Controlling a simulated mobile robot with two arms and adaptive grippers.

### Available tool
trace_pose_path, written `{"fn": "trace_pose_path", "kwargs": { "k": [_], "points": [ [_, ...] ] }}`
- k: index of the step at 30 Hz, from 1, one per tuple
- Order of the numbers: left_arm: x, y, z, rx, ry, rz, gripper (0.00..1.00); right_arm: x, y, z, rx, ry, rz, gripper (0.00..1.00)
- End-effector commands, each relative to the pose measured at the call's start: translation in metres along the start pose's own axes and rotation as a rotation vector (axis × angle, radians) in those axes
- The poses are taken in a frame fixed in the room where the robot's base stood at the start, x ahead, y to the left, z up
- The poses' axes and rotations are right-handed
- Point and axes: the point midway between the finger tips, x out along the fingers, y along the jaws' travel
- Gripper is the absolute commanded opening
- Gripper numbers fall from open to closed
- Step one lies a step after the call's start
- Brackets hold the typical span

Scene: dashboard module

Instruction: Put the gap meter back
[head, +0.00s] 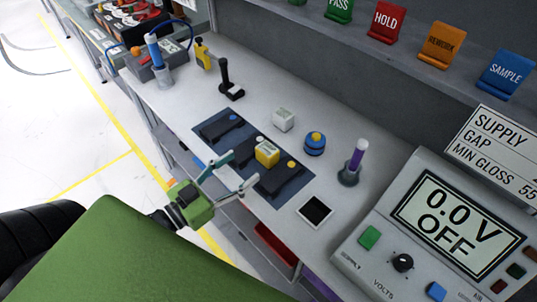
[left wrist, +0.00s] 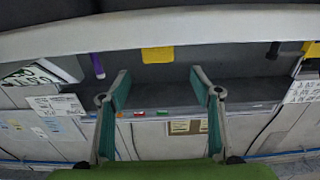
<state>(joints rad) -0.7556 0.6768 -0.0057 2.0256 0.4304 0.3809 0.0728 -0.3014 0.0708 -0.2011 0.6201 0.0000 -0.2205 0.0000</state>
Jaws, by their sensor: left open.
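A small yellow block-shaped device with a pale top (head: 266,153), which looks like the gap meter, stands on the dark blue mat (head: 208,133) between dark parts. A yellow block also shows in the left wrist view (left wrist: 157,55), beyond the fingertips and between them. My left gripper (head: 242,172) is open and empty, with its two fingers spread at the bench's front edge, pointing toward the yellow device. The fingers appear apart from it. Its open fingers also show in the left wrist view (left wrist: 160,78). My right gripper is not in view.
A black-and-white square (head: 315,210) lies near the voltage supply (head: 435,230).

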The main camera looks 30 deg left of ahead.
Motion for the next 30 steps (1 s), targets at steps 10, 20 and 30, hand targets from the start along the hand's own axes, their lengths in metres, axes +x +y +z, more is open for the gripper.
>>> {"fn": "trace_pose_path", "kwargs": {
  "k": [10,20,30],
  "points": [
    [0.045,0.001,-0.001,0.001,0.001,0.0,0.58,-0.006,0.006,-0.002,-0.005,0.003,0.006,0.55],
    [0.072,0.0,-0.003,0.001,0.002,0.0,0.58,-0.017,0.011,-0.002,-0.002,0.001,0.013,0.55],
    [0.1,0.0,0.0,0.001,-0.001,0.001,0.58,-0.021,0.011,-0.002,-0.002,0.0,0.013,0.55]
  ]
}}
